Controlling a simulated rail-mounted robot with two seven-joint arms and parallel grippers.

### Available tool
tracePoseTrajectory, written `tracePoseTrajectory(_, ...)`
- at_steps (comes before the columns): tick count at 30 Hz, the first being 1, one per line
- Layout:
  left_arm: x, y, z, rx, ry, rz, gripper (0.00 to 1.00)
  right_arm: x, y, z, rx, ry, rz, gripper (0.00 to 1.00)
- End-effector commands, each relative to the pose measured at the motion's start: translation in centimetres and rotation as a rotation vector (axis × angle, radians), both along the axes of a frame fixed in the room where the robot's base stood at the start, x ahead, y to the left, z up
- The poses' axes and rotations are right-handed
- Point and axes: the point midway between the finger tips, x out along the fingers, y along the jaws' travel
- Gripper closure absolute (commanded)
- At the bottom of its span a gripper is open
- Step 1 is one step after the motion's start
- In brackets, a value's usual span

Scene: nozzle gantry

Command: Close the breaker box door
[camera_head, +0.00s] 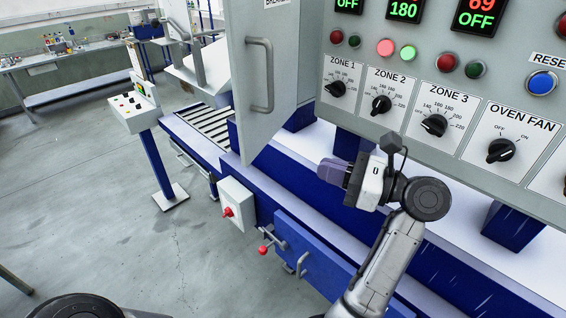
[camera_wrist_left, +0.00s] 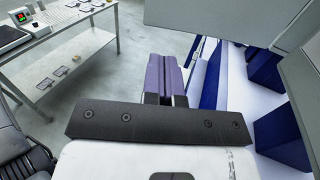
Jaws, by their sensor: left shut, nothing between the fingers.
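The breaker box door (camera_head: 293,70) is a tall grey panel with a vertical bar handle (camera_head: 260,75) and a partly cut-off label at its top. It stands at an angle to the control panel, its lower corner jutting out over the blue base. In the left wrist view a grey panel (camera_wrist_left: 215,14), likely this door, hangs at the upper right. My left gripper (camera_head: 331,171) has purple fingers, pointing left, right of the door's lower part and apart from the handle. Its fingers (camera_wrist_left: 164,75) are shut and empty. My right gripper is not in view. The box interior is hidden.
The control panel (camera_head: 452,110) with knobs and buttons is above and right of the gripper. Below are a white ledge (camera_head: 300,150), a switch box (camera_head: 236,203) and a blue drawer front (camera_head: 318,262). A pedestal console (camera_head: 134,108) stands left. The floor (camera_head: 90,220) there is clear.

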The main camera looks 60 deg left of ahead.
Motion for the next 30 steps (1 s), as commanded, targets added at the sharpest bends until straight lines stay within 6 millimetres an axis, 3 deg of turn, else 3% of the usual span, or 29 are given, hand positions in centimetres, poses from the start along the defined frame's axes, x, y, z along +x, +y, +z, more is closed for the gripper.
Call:
tracePoseTrajectory(5, -0.7, 0.9, 0.0, -0.022, -0.021, 0.012, 1.0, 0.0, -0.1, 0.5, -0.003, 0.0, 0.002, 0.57)
tracePoseTrajectory(21, -6.1, 8.6, 0.2, -0.017, -0.019, 0.011, 1.0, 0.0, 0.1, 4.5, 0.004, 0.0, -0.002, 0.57)
tracePoseTrajectory(30, -7.7, 10.9, 0.0, -0.019, -0.019, 0.009, 1.0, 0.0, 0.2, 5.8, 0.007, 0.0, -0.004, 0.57)
